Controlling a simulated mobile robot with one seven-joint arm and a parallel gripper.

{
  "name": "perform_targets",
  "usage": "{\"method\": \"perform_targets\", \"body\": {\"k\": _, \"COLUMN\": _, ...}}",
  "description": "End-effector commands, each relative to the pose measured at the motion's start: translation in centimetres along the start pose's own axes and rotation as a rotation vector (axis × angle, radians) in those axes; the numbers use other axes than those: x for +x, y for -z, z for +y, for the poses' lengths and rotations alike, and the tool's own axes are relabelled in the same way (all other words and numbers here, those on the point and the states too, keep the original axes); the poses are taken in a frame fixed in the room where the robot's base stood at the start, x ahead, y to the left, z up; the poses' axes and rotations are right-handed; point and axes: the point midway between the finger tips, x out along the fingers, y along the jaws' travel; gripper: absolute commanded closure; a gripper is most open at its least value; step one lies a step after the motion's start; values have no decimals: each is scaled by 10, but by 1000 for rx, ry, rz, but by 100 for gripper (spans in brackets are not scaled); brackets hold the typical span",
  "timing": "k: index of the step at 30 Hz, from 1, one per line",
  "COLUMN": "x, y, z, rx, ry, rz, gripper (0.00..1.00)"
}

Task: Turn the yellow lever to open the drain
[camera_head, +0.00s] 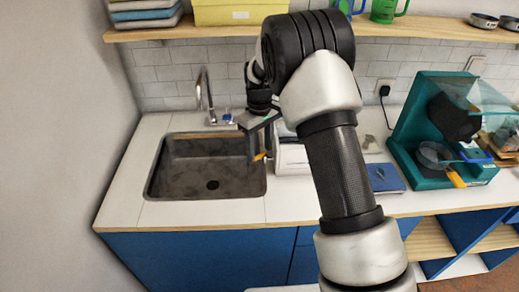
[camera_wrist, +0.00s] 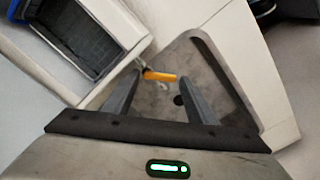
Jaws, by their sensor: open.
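The small yellow-orange lever (camera_head: 260,156) is at the right side of the grey metal sink (camera_head: 160,183). In the wrist view the lever (camera_wrist: 160,76) lies roughly crosswise between my two fingertips, beyond a small metal fitting at its left end. My gripper (camera_head: 259,143) is over the sink's right edge, pointing down; its fingers (camera_wrist: 160,78) are open with the lever seen in the gap. I cannot tell whether either finger touches it. The round dark drain hole (camera_head: 212,185) is in the sink floor, and also shows in the wrist view (camera_wrist: 179,100).
A faucet (camera_head: 206,98) stands behind the sink. A white box-like container (camera_head: 292,160) is close to the sink's right side. A teal machine (camera_head: 408,135) and a blue flat tray (camera_head: 386,178) are farther right. A wooden shelf (camera_head: 215,33) runs above. The counter left of the sink is clear.

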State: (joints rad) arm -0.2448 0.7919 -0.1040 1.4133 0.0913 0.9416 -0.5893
Motion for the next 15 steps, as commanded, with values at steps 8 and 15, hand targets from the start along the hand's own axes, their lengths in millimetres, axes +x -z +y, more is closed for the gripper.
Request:
{"method": "perform_targets", "body": {"k": 8, "x": 8, "y": 0, "z": 0, "rx": 0, "ry": 0, "rz": 0, "gripper": 48}}
{"method": "perform_targets", "body": {"k": 15, "x": 8, "y": 0, "z": 0, "rx": 0, "ry": 0, "rz": 1, "gripper": 67}}
